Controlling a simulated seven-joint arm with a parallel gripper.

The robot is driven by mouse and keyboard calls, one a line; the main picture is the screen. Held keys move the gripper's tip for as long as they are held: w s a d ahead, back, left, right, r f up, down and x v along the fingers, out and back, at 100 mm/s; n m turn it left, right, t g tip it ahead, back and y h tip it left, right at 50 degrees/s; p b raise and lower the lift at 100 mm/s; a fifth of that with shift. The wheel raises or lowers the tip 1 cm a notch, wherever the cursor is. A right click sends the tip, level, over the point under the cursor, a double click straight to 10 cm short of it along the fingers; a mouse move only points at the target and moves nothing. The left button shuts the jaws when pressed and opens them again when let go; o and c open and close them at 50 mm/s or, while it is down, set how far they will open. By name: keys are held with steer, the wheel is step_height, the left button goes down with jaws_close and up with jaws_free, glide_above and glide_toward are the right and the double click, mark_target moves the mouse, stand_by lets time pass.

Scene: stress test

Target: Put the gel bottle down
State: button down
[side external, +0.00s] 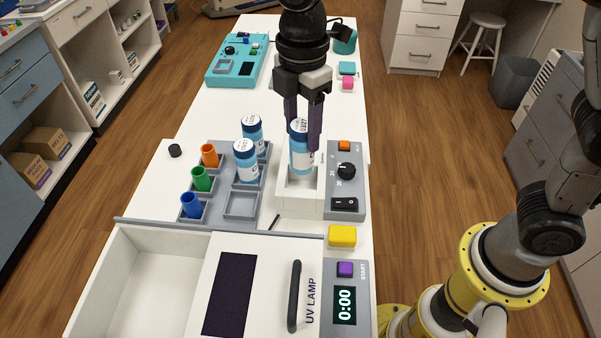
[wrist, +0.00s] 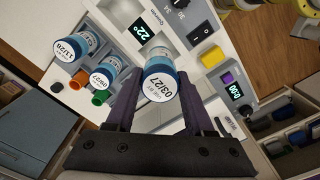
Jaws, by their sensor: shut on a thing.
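My gripper (side external: 303,135) points down and is shut on a blue bottle with a white label and pale top (side external: 299,158). The bottle is upright over the square opening of a white device (side external: 299,207); I cannot tell whether its base touches the inside. In the wrist view, the bottle (wrist: 160,88) sits between the purple fingers (wrist: 160,72), its top reading 03/27. Two similar bottles, a rear one (side external: 253,138) and a nearer one (side external: 246,168), stand in a grey rack (side external: 215,217).
The rack has an empty square slot (side external: 241,205) in front, and orange (side external: 209,156), green (side external: 202,179) and blue (side external: 191,205) cups at left. The device's dial panel (side external: 346,188) is at right. A yellow block (side external: 342,236) and UV lamp box (side external: 270,285) are nearer.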

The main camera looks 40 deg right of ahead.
mark_target(302, 159)
steer(key=shift+f, duration=3.6)
steer(key=shift+f, duration=0.2)
steer(key=shift+c, duration=1.4)
jaws_free()
steer(key=shift+r, duration=0.15)
